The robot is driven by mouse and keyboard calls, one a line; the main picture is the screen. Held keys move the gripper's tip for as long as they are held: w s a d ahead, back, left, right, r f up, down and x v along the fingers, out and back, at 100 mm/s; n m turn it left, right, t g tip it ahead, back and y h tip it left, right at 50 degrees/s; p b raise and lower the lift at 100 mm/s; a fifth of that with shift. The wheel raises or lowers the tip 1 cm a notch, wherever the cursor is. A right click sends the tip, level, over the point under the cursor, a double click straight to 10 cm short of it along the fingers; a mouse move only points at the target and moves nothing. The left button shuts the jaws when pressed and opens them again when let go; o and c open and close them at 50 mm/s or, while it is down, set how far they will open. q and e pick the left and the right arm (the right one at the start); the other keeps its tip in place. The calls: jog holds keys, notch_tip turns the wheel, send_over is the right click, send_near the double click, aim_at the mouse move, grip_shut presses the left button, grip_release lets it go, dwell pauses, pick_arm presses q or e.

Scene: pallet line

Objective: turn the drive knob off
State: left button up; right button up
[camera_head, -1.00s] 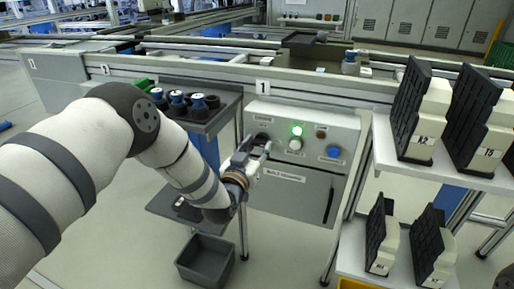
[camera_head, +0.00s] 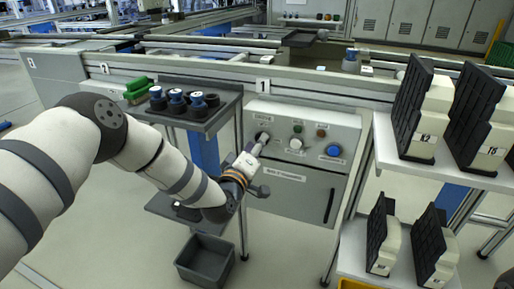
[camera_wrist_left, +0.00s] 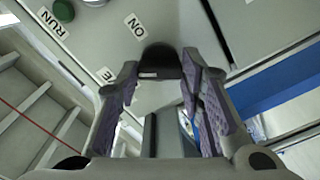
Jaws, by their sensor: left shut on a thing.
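The grey control box (camera_head: 286,187) numbered 1 stands at the middle of the head view. My left gripper (camera_head: 259,143) is at the knob on the upper left of its panel. In the left wrist view the black drive knob (camera_wrist_left: 161,62) sits between the two fingers of my gripper (camera_wrist_left: 160,78), which is shut on it. An "ON" label is beside the knob; another label is partly hidden by a finger. The green lamp (camera_head: 297,128) on the panel is dark, and it also shows dark in the wrist view (camera_wrist_left: 63,10) near "RUN". My right gripper is not in view.
A white knob (camera_head: 295,143), a brown button (camera_head: 321,132) and a blue button (camera_head: 333,150) share the panel. A shelf (camera_head: 219,118) with blue-topped black parts is left of the box. A white shelf (camera_head: 446,170) with black-and-cream units stands at right.

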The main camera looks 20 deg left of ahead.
pick_arm(q)
jog(key=shift+f+n+b, duration=0.1)
jog(key=shift+n+b, duration=0.75)
jog(key=shift+n, duration=2.35)
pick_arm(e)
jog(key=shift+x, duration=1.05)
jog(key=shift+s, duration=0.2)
pick_arm(q)
jog(key=o, duration=1.2)
jog(key=shift+c, duration=0.2)
jog(key=s, duration=1.2)
jog(key=shift+a, duration=0.2)
